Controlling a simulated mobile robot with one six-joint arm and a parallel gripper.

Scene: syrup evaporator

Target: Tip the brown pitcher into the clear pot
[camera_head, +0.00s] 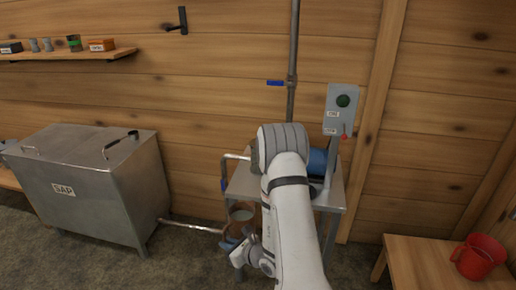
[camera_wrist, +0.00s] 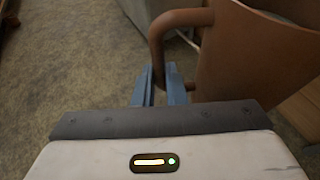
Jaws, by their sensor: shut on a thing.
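The brown pitcher (camera_wrist: 252,62) fills the right of the wrist view, with its curved handle (camera_wrist: 158,45) toward me. My gripper (camera_wrist: 160,92) has its blue fingers shut on that handle. In the head view the pitcher (camera_head: 241,213) shows small in front of the metal stand, with my gripper (camera_head: 232,243) just below it. The pitcher looks roughly upright in the head view; its contents are not clear. I cannot make out the clear pot in either view.
A metal stand (camera_head: 336,196) holds a blue cylinder (camera_head: 318,163), partly behind my arm. A grey control box (camera_head: 341,108) and a pipe with a blue valve (camera_head: 276,83) are above. The SAP tank (camera_head: 85,190) stands left. A red bucket (camera_head: 478,257) sits on a bench (camera_head: 415,262) at right.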

